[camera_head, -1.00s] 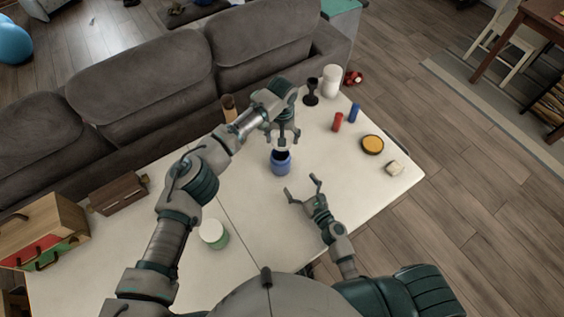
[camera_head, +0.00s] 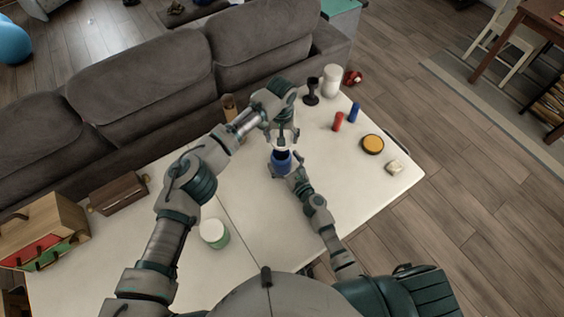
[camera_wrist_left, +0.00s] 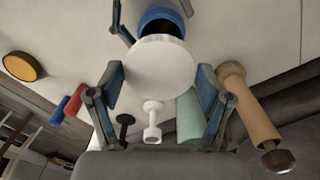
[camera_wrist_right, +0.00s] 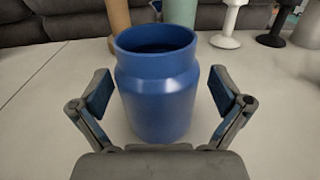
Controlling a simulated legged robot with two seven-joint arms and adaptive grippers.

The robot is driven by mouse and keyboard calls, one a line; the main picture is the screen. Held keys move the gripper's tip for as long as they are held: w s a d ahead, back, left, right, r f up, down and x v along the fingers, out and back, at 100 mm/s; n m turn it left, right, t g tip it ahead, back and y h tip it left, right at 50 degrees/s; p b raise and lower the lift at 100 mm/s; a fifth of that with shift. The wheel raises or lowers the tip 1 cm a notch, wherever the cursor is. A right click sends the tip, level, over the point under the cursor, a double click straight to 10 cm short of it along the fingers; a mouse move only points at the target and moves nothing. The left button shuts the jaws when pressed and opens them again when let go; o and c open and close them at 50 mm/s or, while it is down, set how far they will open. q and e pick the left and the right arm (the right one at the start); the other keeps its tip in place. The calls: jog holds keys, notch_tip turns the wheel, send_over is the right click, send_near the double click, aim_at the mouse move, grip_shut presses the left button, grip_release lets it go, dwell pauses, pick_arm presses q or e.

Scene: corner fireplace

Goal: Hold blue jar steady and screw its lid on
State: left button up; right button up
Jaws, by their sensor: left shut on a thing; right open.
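The blue jar (camera_head: 281,166) stands upright on the table, its mouth open in the right wrist view (camera_wrist_right: 157,85). My right gripper (camera_wrist_right: 160,92) is open, with a finger on each side of the jar; gaps show between the fingers and its wall. My left gripper (camera_wrist_left: 160,80) is shut on the white round lid (camera_wrist_left: 160,60). The lid is near the jar's mouth (camera_wrist_left: 163,20) in the left wrist view. In the head view the lid (camera_head: 282,148) shows above the jar, partly hidden by my left gripper.
A green jar with a white top (camera_head: 214,234) stands at the front left. A red cylinder (camera_head: 338,121), a blue cylinder (camera_head: 354,112), a yellow-topped disc (camera_head: 373,144) and a cream block (camera_head: 394,167) are on the right. A dark goblet (camera_head: 311,90) stands behind. The front middle is clear.

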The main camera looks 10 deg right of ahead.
pick_arm(q)
jog(key=shift+a, duration=0.2)
pick_arm(e)
jog(key=shift+a, duration=0.2)
jog(key=c, duration=1.7)
jog(key=shift+d, duration=0.2)
pick_arm(q)
jog(key=shift+s+f, duration=0.1)
jog(key=shift+f, duration=2.3)
pick_arm(e)
jog(key=shift+a, duration=0.1)
pick_arm(q)
jog(key=shift+f, duration=0.9)
jog(key=shift+d+f, duration=0.1)
jog(key=shift+f, duration=0.45)
pick_arm(e)
jog(key=shift+f, duration=0.1)
